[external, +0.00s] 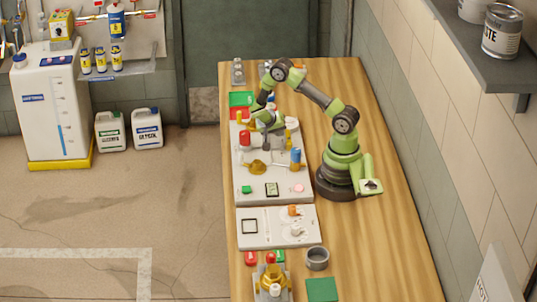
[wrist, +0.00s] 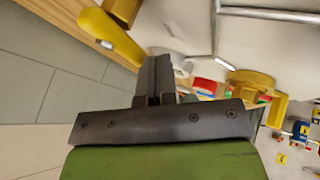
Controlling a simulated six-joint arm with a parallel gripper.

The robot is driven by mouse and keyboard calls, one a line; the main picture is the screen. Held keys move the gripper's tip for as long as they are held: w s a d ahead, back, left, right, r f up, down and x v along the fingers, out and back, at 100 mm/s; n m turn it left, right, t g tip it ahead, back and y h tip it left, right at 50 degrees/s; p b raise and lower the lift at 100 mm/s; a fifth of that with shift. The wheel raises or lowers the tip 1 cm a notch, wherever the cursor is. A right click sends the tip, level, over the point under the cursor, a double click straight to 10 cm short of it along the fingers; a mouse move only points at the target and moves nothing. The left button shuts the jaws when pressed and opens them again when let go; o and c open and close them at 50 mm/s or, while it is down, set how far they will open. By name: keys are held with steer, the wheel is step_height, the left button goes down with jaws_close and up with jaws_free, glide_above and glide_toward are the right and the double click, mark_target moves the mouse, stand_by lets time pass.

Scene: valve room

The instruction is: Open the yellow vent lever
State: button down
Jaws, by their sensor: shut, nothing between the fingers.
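A yellow lever-like bar (wrist: 112,36) lies close to my gripper (wrist: 158,65) in the wrist view, up and left of the fingers. A dark piece crosses beside its end, and I cannot tell whether the fingers touch it. The fingers are shut together with nothing between them. In the external view my gripper (external: 270,142) is low over the white panel (external: 246,187). A small upright yellow part (external: 289,138) stands just right of it; I cannot tell if this is the same bar. The arm partly hides the panel there.
A yellow round fitting (external: 258,167), a red knob (external: 245,138) and a blue cylinder (external: 296,156) crowd around my gripper. A second white panel (external: 270,238) lies nearer the camera. The wooden bench (external: 385,250) is clear at the right.

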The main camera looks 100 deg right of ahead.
steer(key=shift+s+d+m+y, duration=0.2)
steer(key=shift+s+m+y, duration=0.1)
steer(key=shift+m, duration=0.4)
steer(key=m+y, duration=0.1)
steer(key=s+m+g+y, duration=0.1)
steer(key=m, duration=0.1)
steer(key=shift+s+d, duration=0.15)
steer(key=shift+d, duration=0.15)
steer(key=m+y, duration=0.1)
steer(key=s+m+y, duration=0.1)
steer(key=m, duration=0.1)
steer(key=s+m+y, duration=0.1)
steer(key=shift+m+g, duration=0.3)
steer(key=shift+m, duration=0.1)
steer(key=m+y, duration=0.1)
steer(key=s+m+y, duration=0.1)
steer(key=m, duration=0.1)
steer(key=s+m+t+y, duration=0.1)
steer(key=m, duration=0.1)
steer(key=shift+s+a, duration=0.15)
steer(key=shift+a, duration=0.25)
steer(key=m, duration=0.1)
steer(key=s+a+m+t+y, duration=0.1)
steer(key=m, duration=0.1)
steer(key=shift+a, duration=0.1)
steer(key=shift+s+a, duration=0.1)
steer(key=shift+s, duration=0.05)
steer(key=v, duration=1)
steer(key=shift+s+d, duration=0.3)
steer(key=shift+d, duration=0.05)
